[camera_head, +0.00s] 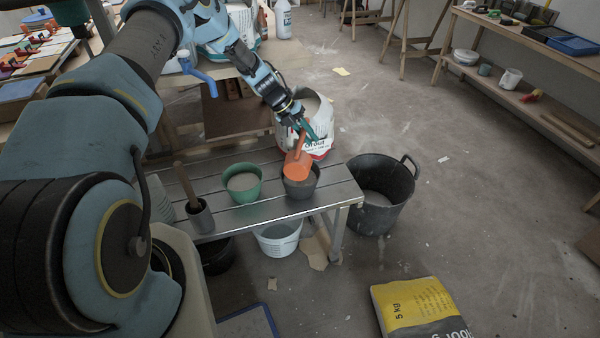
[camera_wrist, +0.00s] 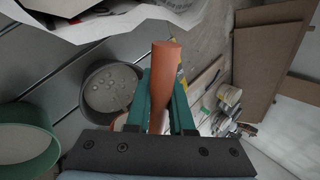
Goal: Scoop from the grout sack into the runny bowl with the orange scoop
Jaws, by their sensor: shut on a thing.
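My gripper (camera_head: 304,130) is shut on the handle of the orange scoop (camera_head: 296,166); the handle (camera_wrist: 166,70) stands between the green fingers in the wrist view. The scoop's head is tilted down over the dark grey bowl (camera_head: 300,190) at the bench's right end. I cannot tell whether it touches the bowl. The dark bowl (camera_wrist: 86,100) holds grey, speckled material in the wrist view. A green bowl (camera_head: 243,196) with grey mix stands left of it. Which bowl is the runny one is not marked. The open white grout sack (camera_head: 322,152) stands just behind the bench.
A grey cup (camera_head: 200,218) with a wooden-handled tool stands at the bench's left. A black bucket (camera_head: 376,222) is right of the slatted bench (camera_head: 335,190). A white bucket (camera_head: 279,243) sits below its front edge. A yellow-grey bag (camera_head: 415,305) lies on the floor.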

